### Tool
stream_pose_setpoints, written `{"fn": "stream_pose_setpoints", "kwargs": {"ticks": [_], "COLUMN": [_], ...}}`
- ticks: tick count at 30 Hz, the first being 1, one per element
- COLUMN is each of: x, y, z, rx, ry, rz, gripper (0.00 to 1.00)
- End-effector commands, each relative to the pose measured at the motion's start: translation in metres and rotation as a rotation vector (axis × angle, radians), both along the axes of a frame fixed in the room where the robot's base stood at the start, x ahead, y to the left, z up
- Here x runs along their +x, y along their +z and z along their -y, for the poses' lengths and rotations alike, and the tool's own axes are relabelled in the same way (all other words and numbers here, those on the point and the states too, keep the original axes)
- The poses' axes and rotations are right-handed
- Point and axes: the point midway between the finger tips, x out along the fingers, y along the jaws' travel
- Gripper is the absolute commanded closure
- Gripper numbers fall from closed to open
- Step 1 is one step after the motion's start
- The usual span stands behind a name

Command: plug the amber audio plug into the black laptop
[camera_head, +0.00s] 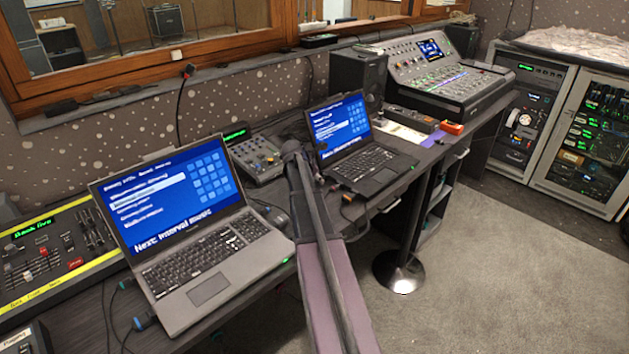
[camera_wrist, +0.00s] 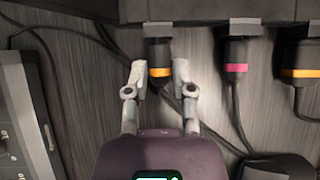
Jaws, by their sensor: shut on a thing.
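In the wrist view, my gripper (camera_wrist: 159,73) is shut on the amber audio plug (camera_wrist: 158,50), a dark plug with an amber band, one finger on each side. The plug's far end meets a grey metal part at the edge of a dark body (camera_wrist: 90,9); I cannot tell how far in it sits. In the head view, the black laptop (camera_head: 375,168) stands open right of my arm with a blue screen. My arm crosses the middle of that view, and my gripper's fingers cannot be made out there.
A pink-banded plug (camera_wrist: 236,68) and a wider orange-banded plug (camera_wrist: 302,73) are close to the right, with cables around. A small mixer (camera_head: 257,158) stands beside the black laptop. A larger grey laptop (camera_head: 205,260) is in front left, and a big console (camera_head: 450,80) behind right.

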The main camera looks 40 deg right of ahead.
Motion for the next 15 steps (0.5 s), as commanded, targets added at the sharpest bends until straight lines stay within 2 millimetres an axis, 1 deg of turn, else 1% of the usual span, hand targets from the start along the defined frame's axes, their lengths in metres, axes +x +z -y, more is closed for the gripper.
{"fn": "stream_pose_setpoints", "kwargs": {"ticks": [15], "x": [0.0008], "y": [0.0000], "z": [0.0044], "rx": [0.000], "ry": [0.000], "rz": [0.000], "gripper": [1.00]}}
